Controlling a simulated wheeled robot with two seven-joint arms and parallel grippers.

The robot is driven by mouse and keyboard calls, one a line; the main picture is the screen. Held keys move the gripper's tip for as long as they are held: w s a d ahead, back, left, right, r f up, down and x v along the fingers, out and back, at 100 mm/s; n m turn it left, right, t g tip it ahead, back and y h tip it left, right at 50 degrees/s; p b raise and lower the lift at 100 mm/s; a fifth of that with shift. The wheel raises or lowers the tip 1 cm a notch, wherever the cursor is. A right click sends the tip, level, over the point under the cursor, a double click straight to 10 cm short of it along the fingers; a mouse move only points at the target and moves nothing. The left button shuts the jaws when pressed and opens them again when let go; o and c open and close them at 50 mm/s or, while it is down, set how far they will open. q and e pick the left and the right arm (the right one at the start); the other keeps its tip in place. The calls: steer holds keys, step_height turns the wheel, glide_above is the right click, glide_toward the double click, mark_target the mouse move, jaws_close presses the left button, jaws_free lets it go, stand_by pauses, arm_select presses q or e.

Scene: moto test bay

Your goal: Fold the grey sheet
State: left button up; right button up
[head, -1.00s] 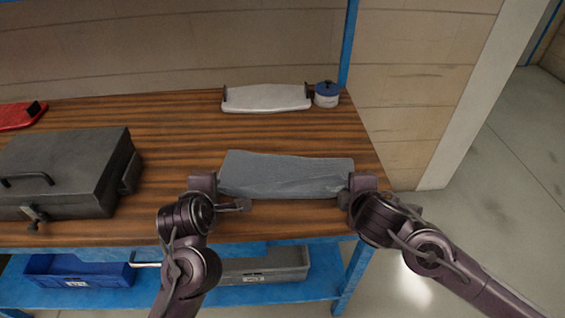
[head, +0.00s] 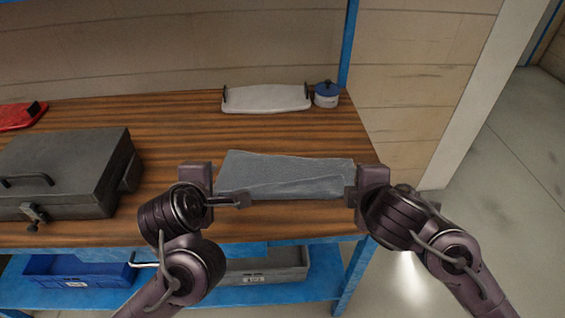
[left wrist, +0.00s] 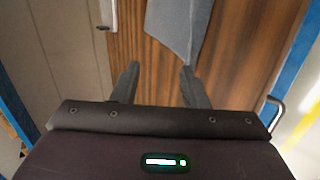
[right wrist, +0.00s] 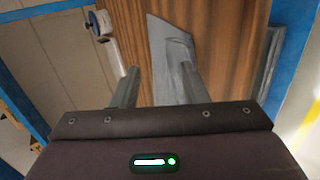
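The grey sheet (head: 290,172) lies on the wooden bench, with a layer doubled over along its front part and a slanting edge across it. My left gripper (head: 242,200) is at its front left corner. In the left wrist view its fingers (left wrist: 158,70) are apart with bare wood between them, and the sheet (left wrist: 180,28) lies beyond the tips. My right gripper (head: 351,194) is at the sheet's right end. In the right wrist view its fingers (right wrist: 160,70) are apart, and the sheet (right wrist: 172,60) lies beyond and beneath them; contact cannot be told.
A dark grey case (head: 65,165) stands on the bench at the left, with a red item (head: 18,117) behind it. A white tray-like item (head: 265,98) and a blue-lidded pot (head: 326,95) stand at the back. Bins (head: 75,270) sit on the lower shelf.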

arm_select(q)
steer(key=v, duration=0.4)
steer(key=shift+w+a+r, duration=0.15)
steer(key=shift+a+r, duration=0.1)
steer(key=shift+a, duration=0.15)
arm_select(e)
steer(key=s+r, duration=0.2)
steer(key=r, duration=0.1)
steer(key=shift+s+r, duration=0.2)
steer(key=shift+s, duration=0.2)
